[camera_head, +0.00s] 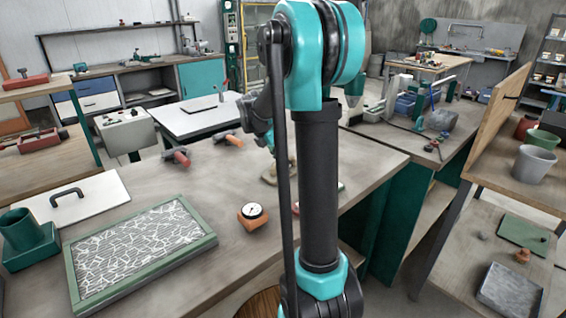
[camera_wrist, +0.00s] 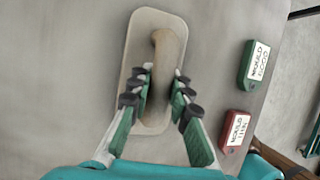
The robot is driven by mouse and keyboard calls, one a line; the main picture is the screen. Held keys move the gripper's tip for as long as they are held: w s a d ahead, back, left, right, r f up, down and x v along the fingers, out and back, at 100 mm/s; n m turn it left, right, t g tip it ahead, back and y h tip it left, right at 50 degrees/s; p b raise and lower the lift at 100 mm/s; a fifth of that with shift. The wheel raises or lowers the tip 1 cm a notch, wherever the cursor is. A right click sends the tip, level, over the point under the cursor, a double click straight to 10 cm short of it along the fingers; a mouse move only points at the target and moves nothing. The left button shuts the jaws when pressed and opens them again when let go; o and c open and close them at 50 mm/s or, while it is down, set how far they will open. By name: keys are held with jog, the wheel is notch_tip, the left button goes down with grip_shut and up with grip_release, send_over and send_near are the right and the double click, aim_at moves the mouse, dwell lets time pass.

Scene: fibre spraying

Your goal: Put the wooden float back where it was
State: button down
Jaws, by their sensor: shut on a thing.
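The wooden float (camera_wrist: 138,62) is a pale rounded rectangular board with a brown raised handle, in the middle of the wrist view. My gripper (camera_wrist: 164,80) is shut on the handle, one finger on each side. In the head view the float (camera_head: 270,176) shows only partly on or just above the workbench, behind my arm. I cannot tell whether its board touches the bench top. My gripper is mostly hidden behind my arm there.
Green (camera_wrist: 254,64) and red (camera_wrist: 235,131) labelled blocks lie right of the float near the bench edge. A dial gauge (camera_head: 253,214), a green-framed fibre panel (camera_head: 140,252), a white board with black handle (camera_head: 75,203) and a green cup (camera_head: 20,229) stand on the bench (camera_head: 185,188).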

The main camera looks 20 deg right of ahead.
jog(key=c, duration=1.4)
grip_release()
jog(key=v, duration=1.2)
jog(key=shift+r, duration=0.1)
